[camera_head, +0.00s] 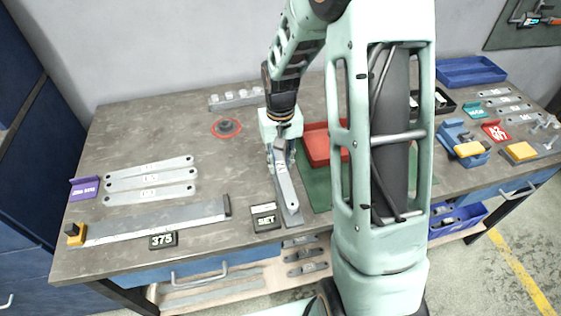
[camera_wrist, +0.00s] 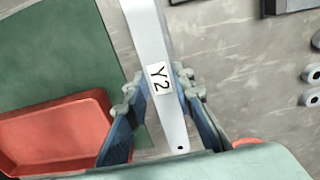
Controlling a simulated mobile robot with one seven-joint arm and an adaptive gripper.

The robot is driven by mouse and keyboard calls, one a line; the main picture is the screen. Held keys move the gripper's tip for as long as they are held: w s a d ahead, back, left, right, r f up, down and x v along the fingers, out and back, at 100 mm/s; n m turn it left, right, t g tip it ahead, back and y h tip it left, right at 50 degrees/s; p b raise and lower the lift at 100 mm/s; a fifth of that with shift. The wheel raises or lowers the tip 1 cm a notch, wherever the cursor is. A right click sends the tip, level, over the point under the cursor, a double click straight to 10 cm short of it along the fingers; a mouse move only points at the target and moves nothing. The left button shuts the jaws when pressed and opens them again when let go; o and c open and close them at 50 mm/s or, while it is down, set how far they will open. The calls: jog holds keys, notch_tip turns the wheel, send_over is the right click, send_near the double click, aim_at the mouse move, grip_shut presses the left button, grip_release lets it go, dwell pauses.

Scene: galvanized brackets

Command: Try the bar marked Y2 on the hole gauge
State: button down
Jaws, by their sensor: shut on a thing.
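My gripper (camera_head: 280,150) is shut on a long grey metal bar marked Y2 (camera_wrist: 177,110). In the wrist view the bar lies between the two fingers (camera_wrist: 166,108), with its label upright along its length and a small hole near its lower end. In the head view the bar (camera_head: 287,190) points toward the table's front edge, beside the SET label; I cannot tell whether it touches the table. A dark round piece with a raised middle (camera_head: 227,127), ringed in red, stands left of my gripper. I cannot tell for sure that it is the hole gauge.
A red tray (camera_head: 317,147) on a green mat (camera_head: 315,188) is right of the bar. Three flat bars (camera_head: 150,178) and a long gauge with end stops (camera_head: 155,222), labelled 375, lie left. A block with several pegs (camera_head: 236,99) is behind. My arm hides part of the table.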

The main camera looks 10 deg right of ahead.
jog(key=shift+f+b, duration=0.3)
jog(key=shift+b, duration=0.05)
dwell(0.4)
jog(key=shift+r, duration=0.15)
dwell(1.5)
jog(key=shift+r+p, duration=1.4)
jog(key=shift+r, duration=0.5)
jog(key=shift+f, duration=0.15)
jog(key=shift+f+b, duration=1.35)
jog(key=shift+f, duration=0.2)
jog(key=shift+f+b, duration=0.35)
jog(key=shift+f, duration=0.05)
dwell(0.4)
jog(key=c, duration=1.6)
grip_release()
